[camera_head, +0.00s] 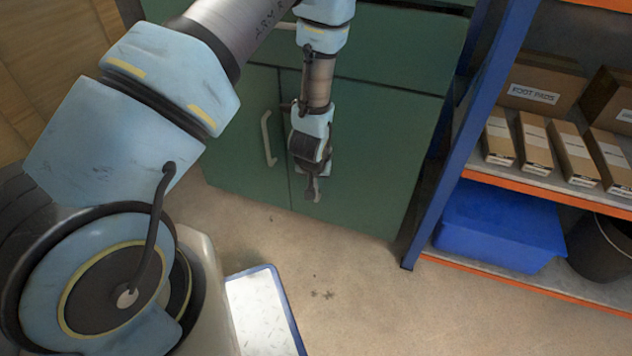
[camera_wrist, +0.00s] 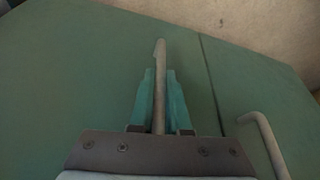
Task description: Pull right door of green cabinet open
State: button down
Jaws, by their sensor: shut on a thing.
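The green cabinet's right door (camera_head: 372,160) looks closed, level with the left door (camera_head: 240,150) along the seam. My gripper (camera_head: 312,172) points down in front of the right door, close to the seam. In the wrist view my gripper (camera_wrist: 159,100) has its two teal fingers on either side of the right door's pale bar handle (camera_wrist: 160,62), shut on it. In that view the right door (camera_wrist: 70,75) fills the left side. In the head view my gripper covers most of this handle. The left door's handle (camera_head: 268,138) is free, and it also shows in the wrist view (camera_wrist: 266,138).
A blue-framed shelf (camera_head: 455,150) stands just right of the cabinet, holding cardboard boxes (camera_head: 540,85) and a blue bin (camera_head: 500,225). The concrete floor (camera_head: 350,275) before the cabinet is clear. A wooden surface (camera_head: 50,60) is at the left.

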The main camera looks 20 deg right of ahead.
jog(key=shift+s, duration=0.1)
jog(key=s+a+n+y+p, duration=0.15)
jog(key=s+n+p, duration=0.4)
jog(key=s, duration=0.65)
jog(key=s+a+n+y+p, duration=0.1)
jog(key=s+n+y+p, duration=0.35)
jog(key=s, duration=0.75)
jog(key=s+d+n+g+p, duration=0.1)
jog(key=s+d+n+p, duration=0.2)
jog(key=s+d+n, duration=0.3)
jog(key=shift+s, duration=1.55)
jog(key=c, duration=0.9)
grip_release()
jog(key=shift+d, duration=0.1)
